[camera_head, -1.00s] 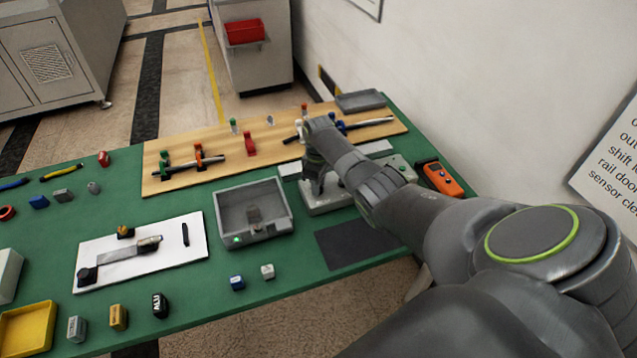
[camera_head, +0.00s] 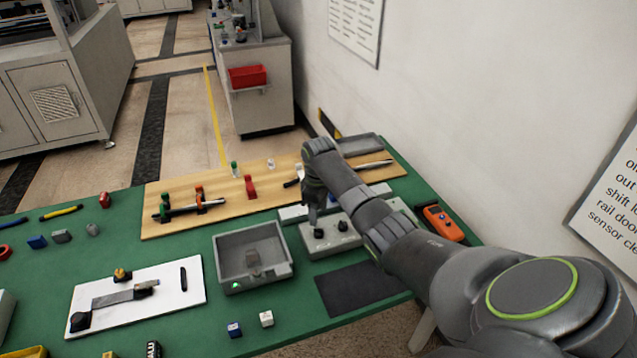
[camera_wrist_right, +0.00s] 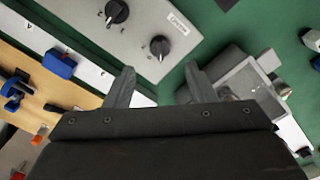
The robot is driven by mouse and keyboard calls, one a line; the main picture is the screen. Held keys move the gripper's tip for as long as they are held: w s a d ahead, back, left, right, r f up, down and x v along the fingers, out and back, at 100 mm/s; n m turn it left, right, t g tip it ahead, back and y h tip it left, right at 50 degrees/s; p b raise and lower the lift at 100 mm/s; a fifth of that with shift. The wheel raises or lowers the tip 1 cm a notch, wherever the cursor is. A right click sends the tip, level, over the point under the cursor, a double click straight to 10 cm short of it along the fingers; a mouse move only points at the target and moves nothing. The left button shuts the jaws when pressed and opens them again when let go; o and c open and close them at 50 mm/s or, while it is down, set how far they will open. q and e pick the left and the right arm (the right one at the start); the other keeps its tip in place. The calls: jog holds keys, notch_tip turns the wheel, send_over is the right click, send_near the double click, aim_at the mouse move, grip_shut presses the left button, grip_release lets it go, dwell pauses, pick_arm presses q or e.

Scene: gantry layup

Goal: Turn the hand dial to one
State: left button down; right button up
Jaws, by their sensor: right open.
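A grey control box (camera_head: 330,246) stands on the green table with two black dials on top, a left dial (camera_head: 318,233) and a right dial (camera_head: 343,226). I cannot tell which is the hand dial. In the right wrist view the box face (camera_wrist_right: 150,22) shows one dial (camera_wrist_right: 117,12) near the top edge and another dial (camera_wrist_right: 159,46) below it, each with a light pointer mark. A small white label lies beside them. My right gripper (camera_head: 313,212) hangs above the box; its spread, empty fingers (camera_wrist_right: 158,88) are apart from the dials. My left gripper is out of view.
A wooden board (camera_head: 220,215) with coloured clips and rods lies behind the box. A grey bin (camera_head: 228,284) stands left of it, a dark mat (camera_head: 355,288) in front. An orange device (camera_head: 441,222) is at the right. A wall borders the right side.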

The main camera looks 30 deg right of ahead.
notch_tip(320, 180, up, 10)
jog(key=b, duration=0.1)
jog(key=shift+r, duration=0.15)
dwell(0.5)
